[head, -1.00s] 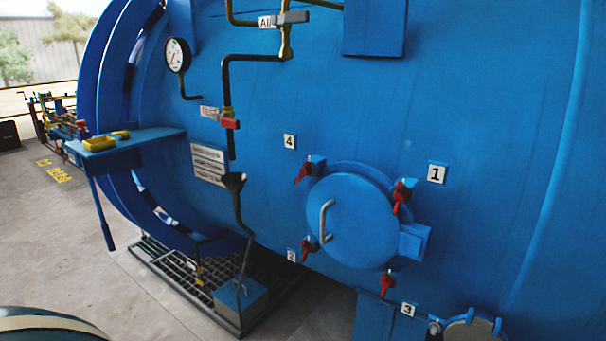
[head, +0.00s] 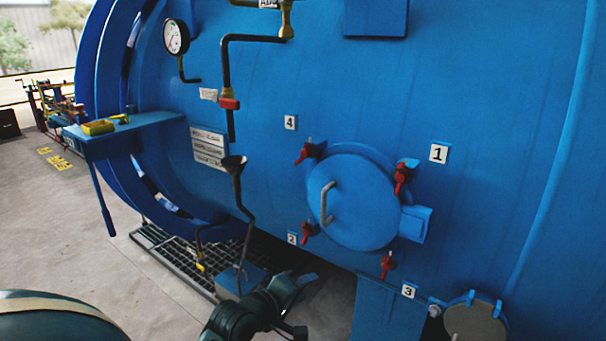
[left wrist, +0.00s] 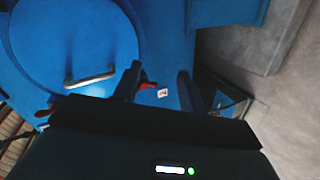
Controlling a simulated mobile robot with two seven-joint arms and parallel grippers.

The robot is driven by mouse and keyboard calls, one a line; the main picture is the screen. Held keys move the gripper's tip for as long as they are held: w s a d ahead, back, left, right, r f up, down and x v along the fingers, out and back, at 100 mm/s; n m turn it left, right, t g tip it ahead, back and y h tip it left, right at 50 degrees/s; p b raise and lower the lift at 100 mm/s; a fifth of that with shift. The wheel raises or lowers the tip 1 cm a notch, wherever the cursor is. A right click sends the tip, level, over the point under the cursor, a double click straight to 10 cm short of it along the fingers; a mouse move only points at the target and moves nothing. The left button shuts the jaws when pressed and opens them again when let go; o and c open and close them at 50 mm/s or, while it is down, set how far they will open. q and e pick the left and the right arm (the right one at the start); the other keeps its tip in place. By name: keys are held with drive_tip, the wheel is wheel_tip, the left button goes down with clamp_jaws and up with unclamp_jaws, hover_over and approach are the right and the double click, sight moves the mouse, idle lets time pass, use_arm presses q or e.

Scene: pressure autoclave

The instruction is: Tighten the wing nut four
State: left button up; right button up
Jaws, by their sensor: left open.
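Wing nut four (head: 304,152) is red and sits at the upper left rim of the round blue door (head: 352,200), below the label "4" (head: 290,123). A red part (left wrist: 42,112) at the door's rim in the left wrist view is probably the same nut. My left gripper (head: 290,298) is low in the head view, below and left of the door, apart from wing nut four. In the left wrist view its fingers (left wrist: 157,82) are spread with nothing held between them. One finger partly hides another red wing nut beside a label. My right gripper is not in view.
Three more red wing nuts surround the door: one (head: 402,177), two (head: 309,231) and three (head: 387,263). A grey handle (head: 326,202) sticks out of the door. A funnel pipe (head: 237,175) and a blue shelf (head: 130,133) stand to the left.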

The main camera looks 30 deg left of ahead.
use_arm(q)
drive_tip(key=w+a+r+n+t, duration=0.1)
drive_tip(key=w+a+r+n, duration=0.15)
drive_tip(key=r+n, duration=0.2)
drive_tip(key=w+a+r+n+t, duration=0.1)
drive_tip(key=a+r+n, duration=0.25)
drive_tip(key=r, duration=0.25)
drive_tip(key=n+t+b, duration=0.1)
drive_tip(key=n+t, duration=0.1)
drive_tip(key=n, duration=0.6)
approach(306, 151)
drive_tip(key=w, duration=0.3)
drive_tip(key=w+p, duration=0.1)
drive_tip(key=w, duration=0.3)
drive_tip(key=shift+d+f, duration=0.15)
drive_tip(key=shift+d, duration=0.1)
drive_tip(key=shift+w, duration=0.8)
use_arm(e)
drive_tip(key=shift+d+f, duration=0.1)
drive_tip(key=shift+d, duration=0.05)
use_arm(q)
drive_tip(key=shift+c, duration=0.5)
clamp_jaws()
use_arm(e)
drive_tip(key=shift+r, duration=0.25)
